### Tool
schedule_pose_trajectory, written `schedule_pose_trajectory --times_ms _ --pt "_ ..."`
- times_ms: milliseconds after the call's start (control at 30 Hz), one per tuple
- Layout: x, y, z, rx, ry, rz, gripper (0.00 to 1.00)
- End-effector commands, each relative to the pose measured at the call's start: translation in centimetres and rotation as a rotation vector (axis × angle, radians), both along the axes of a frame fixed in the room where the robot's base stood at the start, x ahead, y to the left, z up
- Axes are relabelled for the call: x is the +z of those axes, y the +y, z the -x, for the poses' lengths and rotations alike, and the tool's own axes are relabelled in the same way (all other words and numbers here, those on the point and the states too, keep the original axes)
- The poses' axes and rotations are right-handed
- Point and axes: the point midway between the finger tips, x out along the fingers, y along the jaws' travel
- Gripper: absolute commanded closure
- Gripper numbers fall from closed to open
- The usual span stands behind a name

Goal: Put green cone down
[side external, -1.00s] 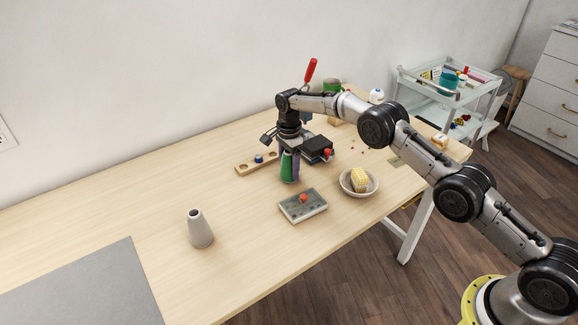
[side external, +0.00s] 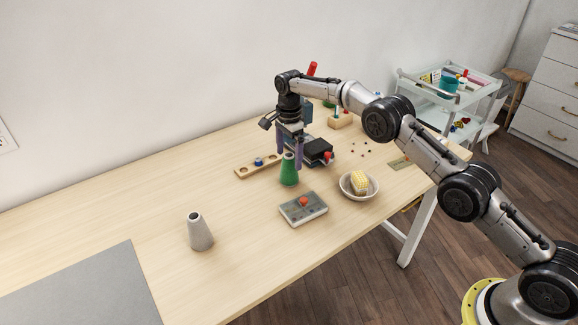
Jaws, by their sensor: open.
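The green cone (side external: 288,171) stands upright on the wooden table, behind the grey box with a red knob. My gripper (side external: 290,160) is open, pointing down just above and around the top of the cone.
A grey cone (side external: 200,232) stands at the left front. The grey box (side external: 303,209) lies in front of the green cone. A bowl (side external: 345,188) with a yellow block (side external: 360,181) is to the right. A wooden strip (side external: 247,169) and a dark device (side external: 318,150) lie close behind.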

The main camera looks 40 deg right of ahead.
Motion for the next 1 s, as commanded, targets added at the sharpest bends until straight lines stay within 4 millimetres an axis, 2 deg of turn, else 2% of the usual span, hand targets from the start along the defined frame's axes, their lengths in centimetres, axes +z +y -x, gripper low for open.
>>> schedule_pose_trajectory --times_ms 100,300,467,667,767,867,1000 --pt "2.5 0.0 -0.1 0.0 -0.003 0.0 0.0" --pt "5.1 0.0 -0.1 0.0 -0.001 0.0 0.0" --pt "6.0 0.0 0.0 0.0 0.0 0.0 0.0" --pt "6.2 0.0 0.0 0.001 0.0 0.0 0.0" --pt "7.1 -0.1 0.2 0.019 -0.008 0.0 0.0" --pt "9.7 -0.3 0.7 0.075 -0.028 -0.001 0.0" --pt "15.2 -0.8 2.8 0.213 -0.073 0.004 0.0"
